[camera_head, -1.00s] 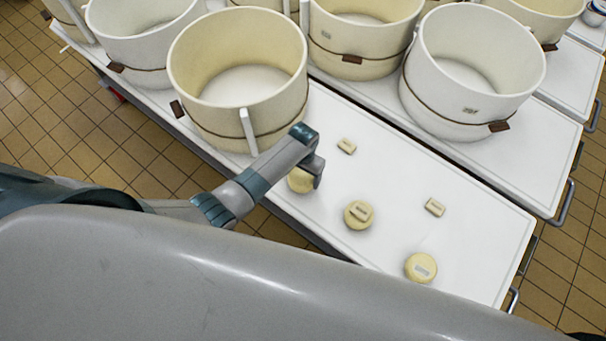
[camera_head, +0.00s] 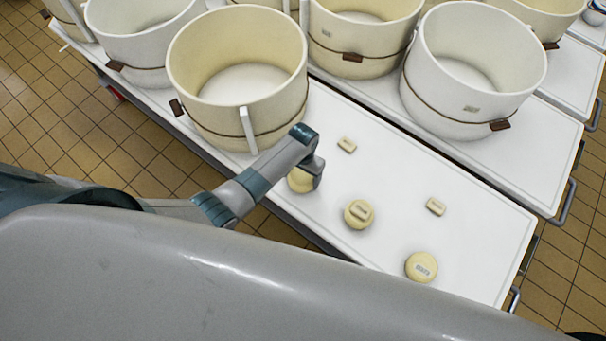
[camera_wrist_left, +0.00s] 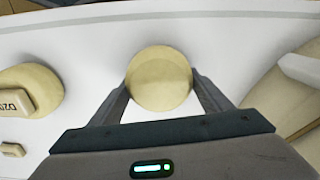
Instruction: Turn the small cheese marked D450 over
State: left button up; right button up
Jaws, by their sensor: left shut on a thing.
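A small round pale yellow cheese (camera_head: 298,182) is near the left edge of the white table (camera_head: 400,180), partly hidden by my left gripper (camera_head: 308,178). In the left wrist view the two fingers are shut on the sides of this cheese (camera_wrist_left: 160,78). Its face towards the camera is plain, and no D450 mark can be read on it. I cannot tell whether it touches the table. A second cheese (camera_head: 351,222) has a small block on top, whose mark starts "D20" in the left wrist view. A third cheese (camera_head: 412,262) carries a small grey label, too small to read. My right gripper is not in view.
Two small loose pale blocks (camera_head: 347,145) (camera_head: 435,206) lie on the table. A large cream vat (camera_head: 215,115) stands just behind the left gripper, and a white vat (camera_head: 445,105) stands further right. The table between the cheeses and its right edge is mostly clear.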

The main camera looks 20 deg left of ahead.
pick_arm(q)
jog(key=shift+f, duration=0.15)
jog(key=o, duration=1.6)
notch_tip(320, 180, up, 17)
jog(key=shift+r+b, duration=0.2)
jog(key=shift+b, duration=0.15)
